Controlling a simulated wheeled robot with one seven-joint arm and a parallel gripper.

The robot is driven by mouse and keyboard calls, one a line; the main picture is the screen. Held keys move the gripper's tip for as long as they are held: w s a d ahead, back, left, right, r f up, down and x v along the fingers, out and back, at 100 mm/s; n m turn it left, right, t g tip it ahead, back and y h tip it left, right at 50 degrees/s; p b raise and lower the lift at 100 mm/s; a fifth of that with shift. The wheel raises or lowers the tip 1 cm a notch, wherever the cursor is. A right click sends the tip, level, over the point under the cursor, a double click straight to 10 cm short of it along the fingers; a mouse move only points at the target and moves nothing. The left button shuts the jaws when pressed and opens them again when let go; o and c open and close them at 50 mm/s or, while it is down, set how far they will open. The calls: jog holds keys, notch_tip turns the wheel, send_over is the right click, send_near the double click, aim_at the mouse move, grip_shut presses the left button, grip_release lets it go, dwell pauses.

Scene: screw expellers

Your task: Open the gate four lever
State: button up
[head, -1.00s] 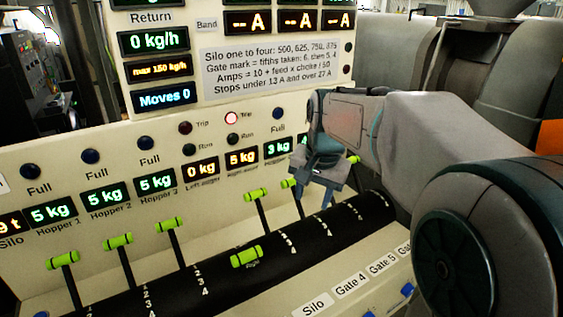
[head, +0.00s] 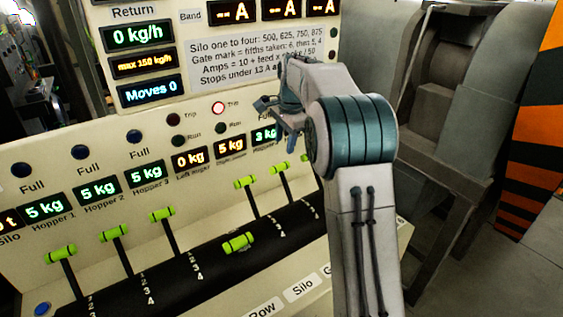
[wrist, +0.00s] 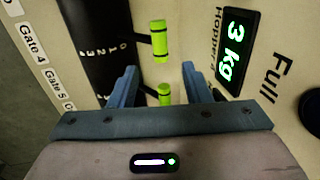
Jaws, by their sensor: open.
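In the wrist view two lever handles show, both bright green. The upper one (wrist: 160,40) lines up with the Gate 4 label (wrist: 30,42) and the 3 kg display (wrist: 232,52), so it appears to be the gate four lever. Its dark stem is near the 0 end of the scale. The lower handle (wrist: 165,95) shows between the blue fingers. My gripper (wrist: 158,70) is open and empty; I cannot tell whether it touches either handle. In the head view my gripper (head: 278,125) is in front of the panel by the 3 kg display, above the likely gate four handle (head: 280,168).
Other green levers stand along the black drum: left (head: 62,252), (head: 115,232), (head: 162,214) and middle (head: 245,182). A green crossbar handle (head: 238,243) lies lower on the drum. My arm covers the panel's right part. Grey machinery (head: 440,100) stands at right.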

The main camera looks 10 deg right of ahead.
aim_at(281, 164)
jog(key=f, duration=0.3)
jog(key=w+f, duration=0.1)
jog(key=f, duration=0.2)
jog(key=f+p, duration=0.1)
jog(key=f, duration=0.2)
jog(key=shift+w+a+f, duration=0.1)
jog(key=shift+w+a, duration=0.25)
grip_shut()
